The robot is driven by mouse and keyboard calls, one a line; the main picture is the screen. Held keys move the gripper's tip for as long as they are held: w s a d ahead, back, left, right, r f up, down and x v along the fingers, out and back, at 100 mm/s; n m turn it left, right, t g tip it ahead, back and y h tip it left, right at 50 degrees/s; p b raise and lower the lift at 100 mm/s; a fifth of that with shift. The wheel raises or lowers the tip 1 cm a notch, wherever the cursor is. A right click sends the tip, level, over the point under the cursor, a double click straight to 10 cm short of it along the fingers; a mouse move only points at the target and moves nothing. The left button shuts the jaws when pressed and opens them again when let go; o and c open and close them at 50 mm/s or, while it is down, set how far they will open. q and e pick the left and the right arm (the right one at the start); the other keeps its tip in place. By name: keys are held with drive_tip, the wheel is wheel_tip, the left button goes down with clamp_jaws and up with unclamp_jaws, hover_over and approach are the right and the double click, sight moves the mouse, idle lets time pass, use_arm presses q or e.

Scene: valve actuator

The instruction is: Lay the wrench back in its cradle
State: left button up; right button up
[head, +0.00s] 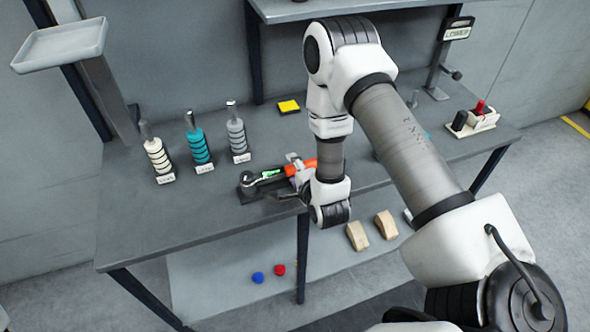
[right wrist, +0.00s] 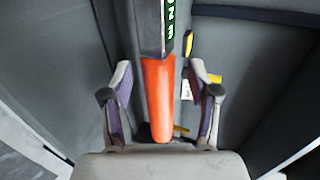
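The wrench (head: 270,174) has a dark head, a green display and an orange handle. In the head view it lies low at the table's front middle, its head over a dark block (head: 250,195) that may be the cradle; contact is unclear. My right gripper (head: 296,176) is around the handle in the head view. In the right wrist view, the orange handle (right wrist: 158,95) lies between the two fingers of my right gripper (right wrist: 161,100). Gaps show on both sides, so the gripper is open and apart from the handle. My left gripper is not in view.
Three ringed posts, white (head: 157,157), teal (head: 197,145) and grey (head: 237,138), stand left of the wrench. A yellow pad (head: 289,106) lies behind. A white holder (head: 475,123) with dark and red handles is at right. The table's left front (head: 150,225) is clear.

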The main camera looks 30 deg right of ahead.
drive_tip(key=shift+s, duration=0.1)
drive_tip(key=v, duration=0.7)
drive_tip(key=shift+s+r, duration=0.1)
drive_tip(key=shift+a, duration=0.1)
